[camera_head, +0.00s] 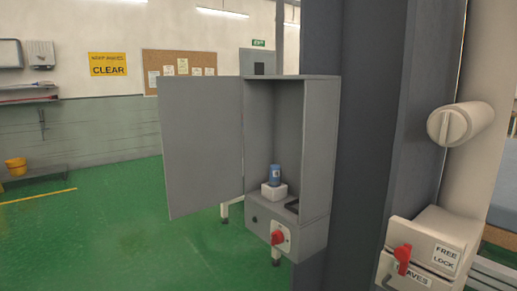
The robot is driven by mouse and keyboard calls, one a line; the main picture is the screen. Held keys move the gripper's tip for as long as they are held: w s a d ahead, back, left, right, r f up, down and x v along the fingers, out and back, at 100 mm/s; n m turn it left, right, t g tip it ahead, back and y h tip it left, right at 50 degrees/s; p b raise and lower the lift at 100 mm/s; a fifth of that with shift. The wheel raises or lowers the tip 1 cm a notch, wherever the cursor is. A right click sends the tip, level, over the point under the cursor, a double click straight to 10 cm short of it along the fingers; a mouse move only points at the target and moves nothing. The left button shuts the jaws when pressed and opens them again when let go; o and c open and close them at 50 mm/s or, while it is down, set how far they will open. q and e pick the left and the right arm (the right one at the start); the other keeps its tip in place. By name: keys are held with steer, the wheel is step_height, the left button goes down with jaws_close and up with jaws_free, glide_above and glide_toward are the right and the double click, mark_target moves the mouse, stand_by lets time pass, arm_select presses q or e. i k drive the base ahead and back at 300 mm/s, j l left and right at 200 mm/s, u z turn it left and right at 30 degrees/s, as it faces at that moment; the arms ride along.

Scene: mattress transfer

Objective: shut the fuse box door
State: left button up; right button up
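The grey fuse box (318,150) is mounted on a dark column in the middle of the head view. Its grey door (202,145) stands wide open, swung out to the left from the box's left edge. Inside the box, a blue cylindrical fuse (275,173) stands upright on a white block (273,191). A red rotary switch (279,238) is on the lower front of the box. Neither of my grippers shows in this view.
The dark column (368,130) stands right behind the box. At the right are a beige cylindrical knob (460,124) and a beige unit labelled FREE and LOCK (443,256) with a red lever (402,258). The green floor (120,240) at the left is mostly clear.

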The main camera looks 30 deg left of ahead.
mark_target(200, 117)
steer(key=j+z, duration=0.1)
steer(key=z, duration=0.3)
steer(key=j+z, duration=0.15)
steer(key=z, duration=0.25)
steer(key=j+z, duration=0.15)
steer(key=z, duration=0.3)
steer(key=k+j, duration=0.1)
steer(key=j, duration=0.6)
steer(key=k+j, duration=0.1)
steer(key=j, duration=1.25)
steer(key=k+j, duration=0.15)
steer(key=j, duration=0.5)
steer(key=k+j, duration=0.1)
steer(key=j, duration=0.6)
steer(key=k+j, duration=0.1)
steer(key=j, duration=0.6)
